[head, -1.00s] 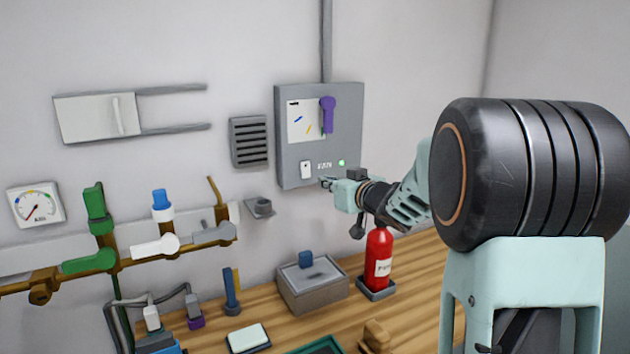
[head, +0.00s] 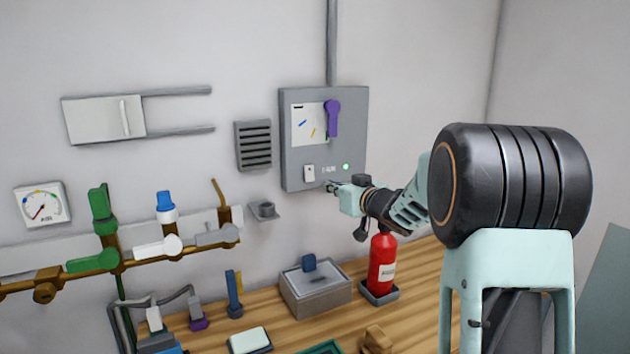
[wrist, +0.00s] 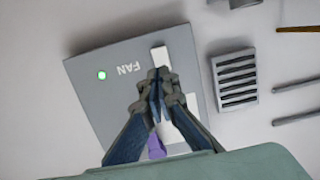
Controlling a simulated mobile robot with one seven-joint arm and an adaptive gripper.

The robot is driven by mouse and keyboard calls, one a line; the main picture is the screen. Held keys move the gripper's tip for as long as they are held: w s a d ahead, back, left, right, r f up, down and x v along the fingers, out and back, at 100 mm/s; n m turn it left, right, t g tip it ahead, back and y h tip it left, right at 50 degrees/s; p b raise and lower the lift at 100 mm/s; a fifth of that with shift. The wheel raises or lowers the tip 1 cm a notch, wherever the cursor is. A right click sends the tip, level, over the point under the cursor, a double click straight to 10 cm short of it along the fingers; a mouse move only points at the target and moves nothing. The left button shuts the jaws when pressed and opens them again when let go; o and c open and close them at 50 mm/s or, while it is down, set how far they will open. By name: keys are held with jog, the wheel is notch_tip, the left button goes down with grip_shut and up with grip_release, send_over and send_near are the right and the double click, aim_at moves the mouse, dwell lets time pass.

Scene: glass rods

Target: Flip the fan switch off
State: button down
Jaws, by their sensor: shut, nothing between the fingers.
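The grey FAN box (head: 350,105) is fixed to the wall. Its small white switch (head: 309,173) sits at the lower left of its face, left of the FAN label and a lit green lamp (head: 346,167). My gripper (head: 329,185) is shut and empty, just right of and slightly below the switch in the head view. In the wrist view, the fingertips (wrist: 157,74) overlap the near end of the white switch (wrist: 160,56); I cannot tell whether they touch it. The switch's rocker position is too small to read.
A purple lever (head: 333,117) is on the upper part of the box. A vent (head: 253,146) and a small wall bracket (head: 264,211) are to the left. A red extinguisher (head: 382,262) and a grey lidded box (head: 317,296) stand on the bench below.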

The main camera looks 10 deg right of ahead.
aim_at(309, 178)
jog(key=p+x, duration=0.1)
jog(key=x, duration=0.9)
jog(key=shift+f+b, duration=0.35)
jog(key=shift+b, duration=0.6)
jog(key=shift+w+a+f+t+b, duration=0.15)
jog(key=shift+w+t+b, duration=0.2)
jog(key=shift+b, duration=0.75)
jog(key=shift+t+y+b, duration=0.3)
jog(key=shift+t+b, duration=0.15)
jog(key=shift+b, duration=0.65)
jog(key=b, duration=0.3)
jog(key=shift+t+b, duration=0.3)
jog(key=shift+t, duration=0.1)
jog(key=shift+r, duration=0.35)
jog(key=shift+a+f, duration=0.1)
